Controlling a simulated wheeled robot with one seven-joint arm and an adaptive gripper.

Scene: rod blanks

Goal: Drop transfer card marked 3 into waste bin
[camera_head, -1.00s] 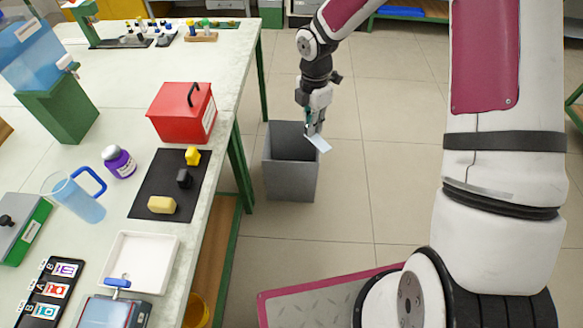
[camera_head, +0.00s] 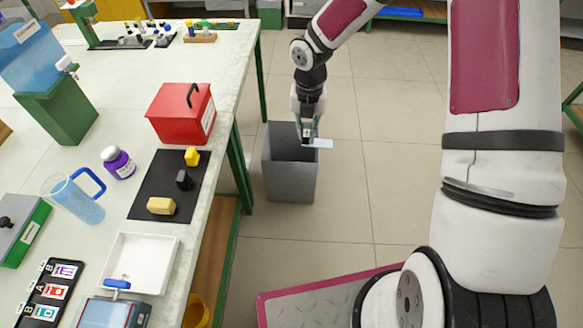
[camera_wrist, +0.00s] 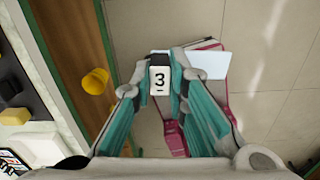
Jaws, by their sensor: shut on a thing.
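My gripper (camera_head: 307,138) points down and is shut on the transfer card. In the wrist view my fingertips (camera_wrist: 164,62) pinch a white tab with a black 3 (camera_wrist: 160,79). The card's pale flat part (camera_wrist: 208,64) shows to the right of the tab. In the head view the pale card (camera_head: 321,143) sticks out to the right of the fingertips. The grey open waste bin (camera_head: 290,182) stands on the floor beside the table. My gripper overlaps the bin's right rim in the picture, and the card reaches past that side. The height above the rim is unclear.
The table (camera_head: 225,95) stands left of the bin, with a red box (camera_head: 180,115) near its edge. The floor right of the bin is clear.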

